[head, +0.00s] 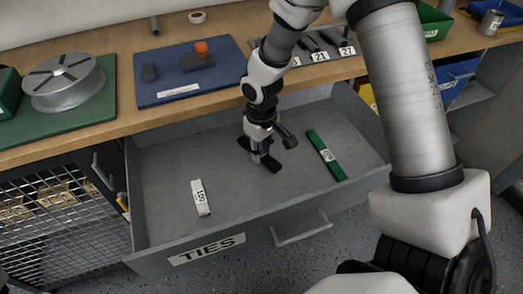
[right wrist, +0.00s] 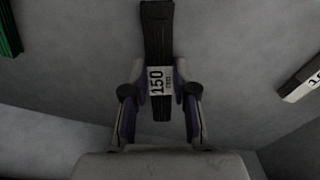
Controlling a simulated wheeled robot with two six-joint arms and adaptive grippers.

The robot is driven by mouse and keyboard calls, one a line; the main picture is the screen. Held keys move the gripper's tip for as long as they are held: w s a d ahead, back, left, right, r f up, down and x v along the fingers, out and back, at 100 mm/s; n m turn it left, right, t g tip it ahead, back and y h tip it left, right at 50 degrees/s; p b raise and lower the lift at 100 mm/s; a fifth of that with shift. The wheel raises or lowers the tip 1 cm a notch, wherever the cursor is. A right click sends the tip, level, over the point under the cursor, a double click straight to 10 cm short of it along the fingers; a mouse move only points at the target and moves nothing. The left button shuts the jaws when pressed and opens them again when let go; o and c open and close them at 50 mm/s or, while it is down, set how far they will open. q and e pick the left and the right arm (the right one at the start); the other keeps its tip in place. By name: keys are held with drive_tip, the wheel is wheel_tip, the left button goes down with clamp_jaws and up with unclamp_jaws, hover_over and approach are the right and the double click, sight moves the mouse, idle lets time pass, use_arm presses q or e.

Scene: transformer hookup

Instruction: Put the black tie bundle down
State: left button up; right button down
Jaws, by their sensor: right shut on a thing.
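The black tie bundle (right wrist: 157,35) has a white label reading 150 and sits between the fingers of my right gripper (right wrist: 159,92) in the right wrist view. In the head view the right gripper (head: 262,160) is down inside the open drawer marked TIES (head: 207,250), shut on the bundle (head: 270,164), whose dark ends show beside the fingers. I cannot tell whether the bundle touches the drawer floor. My left gripper is not in view.
In the drawer, a white tie bundle (head: 200,198) labelled 100 lies left of the gripper and a green bundle (head: 325,155) lies right. Bare floor separates them. Above, the bench (head: 125,118) carries a blue mat (head: 215,85), a spool (head: 62,82) and a grey numbered tray (head: 345,50).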

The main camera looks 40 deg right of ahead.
drive_tip(key=shift+f, duration=0.15)
drive_tip(key=c, duration=0.9)
unclamp_jaws()
wheel_tip(320, 180, up, 12)
drive_tip(key=p, duration=0.2)
drive_tip(key=shift+r+p, duration=0.2)
drive_tip(key=shift+p, duration=0.15)
